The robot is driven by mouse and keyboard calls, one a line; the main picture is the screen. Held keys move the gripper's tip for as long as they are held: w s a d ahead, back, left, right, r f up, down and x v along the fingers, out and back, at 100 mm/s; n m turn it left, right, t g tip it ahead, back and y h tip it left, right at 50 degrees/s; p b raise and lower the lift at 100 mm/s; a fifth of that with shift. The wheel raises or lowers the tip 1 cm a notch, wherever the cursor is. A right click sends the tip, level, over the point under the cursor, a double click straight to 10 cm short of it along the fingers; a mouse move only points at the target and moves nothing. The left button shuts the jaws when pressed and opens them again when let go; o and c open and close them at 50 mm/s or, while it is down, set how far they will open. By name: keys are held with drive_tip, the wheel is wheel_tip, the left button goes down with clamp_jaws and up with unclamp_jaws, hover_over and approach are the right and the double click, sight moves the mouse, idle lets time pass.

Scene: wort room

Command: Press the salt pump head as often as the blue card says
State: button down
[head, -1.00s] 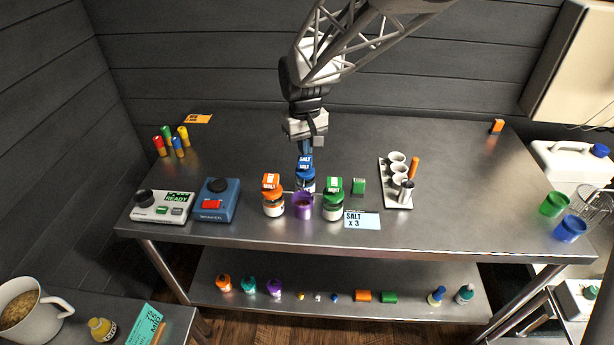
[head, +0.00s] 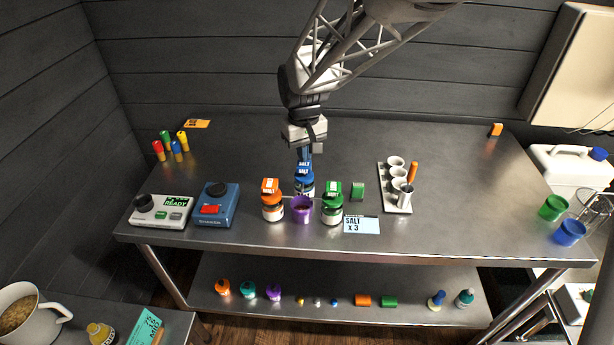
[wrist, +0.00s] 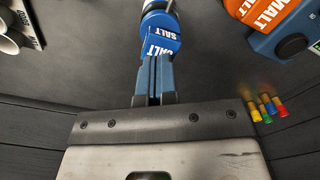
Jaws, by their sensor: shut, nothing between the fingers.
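The salt pump (head: 304,186) stands upright at the middle of the steel table, with a blue head marked SALT. In the wrist view, its blue head (wrist: 161,42) is right at my fingertips. My gripper (head: 304,158) points down over it, shut and empty, fingers together. I cannot tell whether the tips touch the head. The blue card (head: 361,224) lies at the table's front edge and reads "SALT x 3". A purple cup (head: 302,211) stands in front of the salt pump and hides part of it.
An orange-headed pump (head: 271,208) and a green-headed pump (head: 332,208) flank the purple cup closely. A blue device with a red button (head: 216,205) and a white device reading READY (head: 160,212) stand left. A rack with cups (head: 397,190) stands right. The table behind is mostly clear.

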drive_tip(key=shift+f, duration=1.6)
drive_tip(key=shift+r, duration=1.85)
drive_tip(key=shift+f, duration=1.85)
drive_tip(key=shift+r, duration=1.9)
drive_tip(key=shift+r, duration=0.2)
drive_tip(key=shift+r, duration=2.8)
